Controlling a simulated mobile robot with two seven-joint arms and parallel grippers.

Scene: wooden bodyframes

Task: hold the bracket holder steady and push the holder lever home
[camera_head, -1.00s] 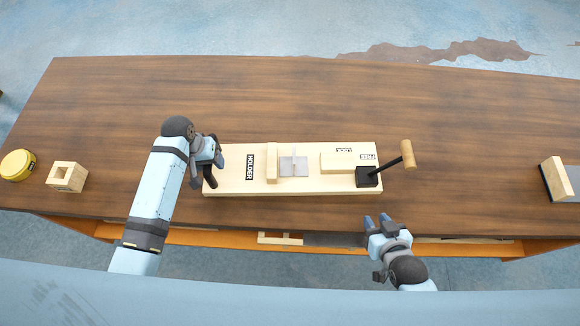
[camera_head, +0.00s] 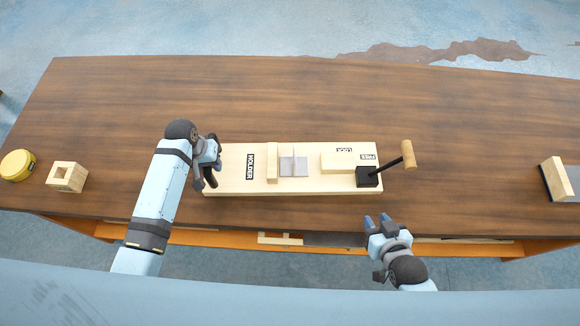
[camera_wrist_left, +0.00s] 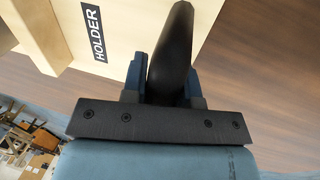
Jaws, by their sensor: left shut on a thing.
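The bracket holder is a pale wooden board (camera_head: 235,183) lying flat on the table, with a "HOLDER" label that also shows in the left wrist view (camera_wrist_left: 93,32). A grey metal bracket (camera_head: 300,167) sits on it beside a fixed wooden block (camera_head: 272,163), with a gap to the wooden slider (camera_head: 335,163). The holder lever, with its wooden grip (camera_head: 408,154), leans out to the right from a black base near the "FREE" label. My left gripper (camera_head: 208,178) is shut on the black handle (camera_wrist_left: 173,55) at the board's left end. My right gripper (camera_head: 377,219) is open and empty, in front of the lever base.
A yellow round tin (camera_head: 17,165) and a hollow wooden block (camera_head: 67,177) stand at the left. A wooden block with a dark side (camera_head: 555,180) is at the far right. The table (camera_head: 300,90) behind the holder is clear.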

